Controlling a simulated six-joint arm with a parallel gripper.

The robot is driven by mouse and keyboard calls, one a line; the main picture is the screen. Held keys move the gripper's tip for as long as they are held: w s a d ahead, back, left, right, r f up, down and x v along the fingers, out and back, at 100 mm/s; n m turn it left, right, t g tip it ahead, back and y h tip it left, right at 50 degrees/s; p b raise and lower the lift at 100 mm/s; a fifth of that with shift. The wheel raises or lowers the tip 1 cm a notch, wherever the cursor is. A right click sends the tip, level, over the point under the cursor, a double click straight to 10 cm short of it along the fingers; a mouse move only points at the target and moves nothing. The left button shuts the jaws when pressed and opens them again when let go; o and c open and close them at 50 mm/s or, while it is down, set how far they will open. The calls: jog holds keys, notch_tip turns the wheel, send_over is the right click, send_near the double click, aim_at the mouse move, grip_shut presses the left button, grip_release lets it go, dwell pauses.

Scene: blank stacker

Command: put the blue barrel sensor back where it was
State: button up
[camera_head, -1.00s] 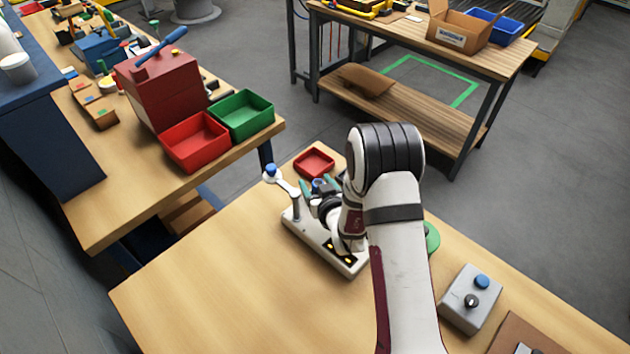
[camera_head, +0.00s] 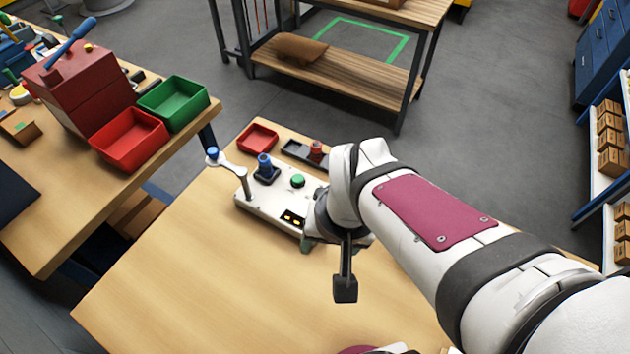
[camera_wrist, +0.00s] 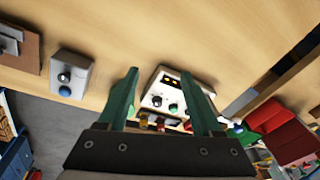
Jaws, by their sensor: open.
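The blue barrel sensor (camera_head: 265,162) stands upright in a dark square base on the white fixture plate (camera_head: 262,203) in the head view. A green round button (camera_head: 297,181) sits to its right on the same plate. My gripper (camera_wrist: 162,76) is open in the wrist view, its two green fingers spread with nothing held between them. In the head view it is largely hidden behind my wrist, right of the sensor and apart from it; a green fingertip shows near the plate's front edge. In the wrist view I cannot make out the sensor clearly; the right finger covers part of the plate.
A post with a blue-topped swing arm (camera_head: 228,166) rises at the plate's left end. A red tray (camera_head: 257,138) and a dark tray with a red part (camera_head: 316,151) lie behind. A grey box with knobs (camera_wrist: 70,75) stands left in the wrist view. The table's front left is clear.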

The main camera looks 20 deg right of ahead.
jog(key=shift+o, duration=0.4)
jog(key=s+a+r+m+g+y, duration=0.1)
jog(key=s+a+r+g, duration=0.1)
jog(key=s, duration=0.6)
jog(key=shift+r, duration=0.15)
jog(key=n+t+h, duration=0.2)
jog(key=n+t, duration=0.3)
jog(key=n, duration=0.1)
send_over(264, 159)
jog(key=s, duration=0.5)
jog(key=x, duration=1.1)
jog(key=s+x, duration=0.1)
jog(key=x, duration=0.4)
jog(key=shift+w+a+f, duration=0.1)
jog(key=shift+a+f, duration=0.1)
jog(key=shift+f, duration=0.35)
grip_shut()
